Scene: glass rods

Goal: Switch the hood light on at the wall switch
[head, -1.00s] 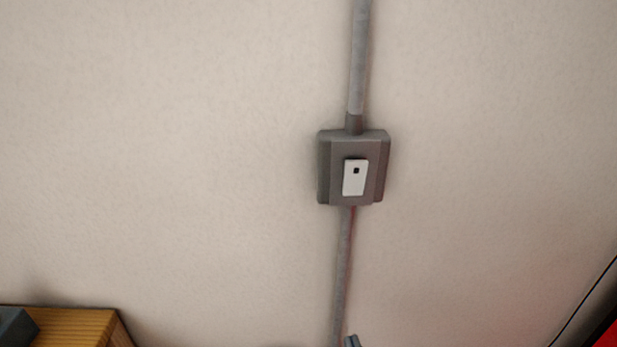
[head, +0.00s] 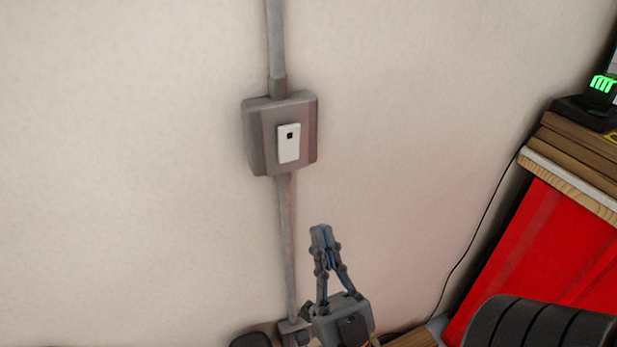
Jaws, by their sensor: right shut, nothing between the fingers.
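The wall switch is a grey box (head: 254,137) on the beige wall, with a white rocker (head: 289,150) on its front. The rocker has a small dark mark near its top. My right gripper (head: 321,232) is below the switch and a little to its right, pointing up. Its fingers are together and hold nothing. It is apart from the switch in the picture. My left gripper is not in view. The hood light does not show.
A grey conduit (head: 287,245) runs up and down the wall through the switch, to a lower fitting (head: 294,333). A red panel (head: 540,265) under a wooden top (head: 570,178) stands at the right. A thin black cable hangs beside it. The wall around the switch is clear.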

